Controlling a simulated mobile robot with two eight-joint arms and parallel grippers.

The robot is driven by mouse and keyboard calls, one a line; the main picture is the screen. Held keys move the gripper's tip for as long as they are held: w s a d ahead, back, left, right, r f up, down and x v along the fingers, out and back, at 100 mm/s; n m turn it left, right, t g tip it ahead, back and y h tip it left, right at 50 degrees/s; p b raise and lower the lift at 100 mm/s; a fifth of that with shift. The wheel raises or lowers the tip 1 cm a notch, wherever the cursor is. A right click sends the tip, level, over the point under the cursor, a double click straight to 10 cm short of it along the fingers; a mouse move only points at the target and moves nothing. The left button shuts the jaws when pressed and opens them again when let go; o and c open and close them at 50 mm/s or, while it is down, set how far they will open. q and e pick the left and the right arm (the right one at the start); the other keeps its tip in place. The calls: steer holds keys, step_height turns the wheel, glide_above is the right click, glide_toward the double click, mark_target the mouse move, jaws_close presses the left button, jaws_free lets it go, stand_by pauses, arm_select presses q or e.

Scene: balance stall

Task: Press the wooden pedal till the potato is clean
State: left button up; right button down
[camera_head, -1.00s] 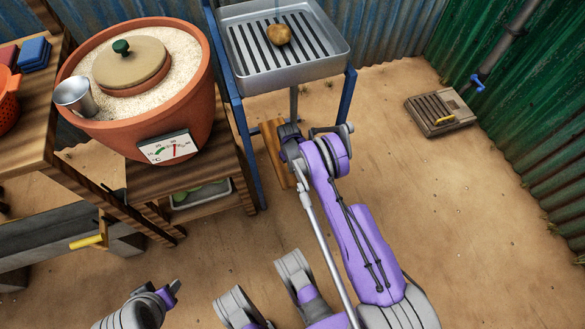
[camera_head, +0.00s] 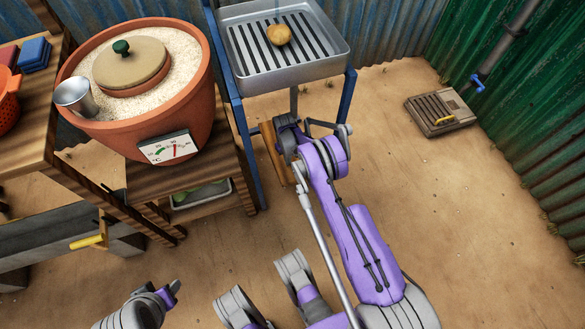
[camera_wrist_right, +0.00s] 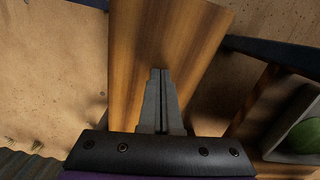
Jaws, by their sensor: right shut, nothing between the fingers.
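The potato (camera_head: 279,35) lies on the slatted metal sink tray (camera_head: 325,68) and looks pale yellow-brown and fairly even in colour. A thin line of water comes down over it from above. The wooden pedal (camera_head: 272,152) is a plank low under the sink stand, partly hidden by my right arm; it fills the upper middle of the right wrist view (camera_wrist_right: 185,35). My right gripper (camera_wrist_right: 160,72) is shut and empty, its fingertips over the plank; I cannot tell if they touch it. In the head view the arm hides its fingertips.
A clay pot (camera_head: 188,95) with sand, a lid and a metal cup stands left of the sink on a wooden stand. Blue legs (camera_head: 349,98) hold up the sink. A floor drain (camera_head: 440,112) lies right; the sandy ground between is clear.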

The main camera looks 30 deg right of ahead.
step_height(320, 180, up, 10)
steer(key=w+p, duration=0.1)
steer(key=p, duration=0.1)
stand_by(0.6)
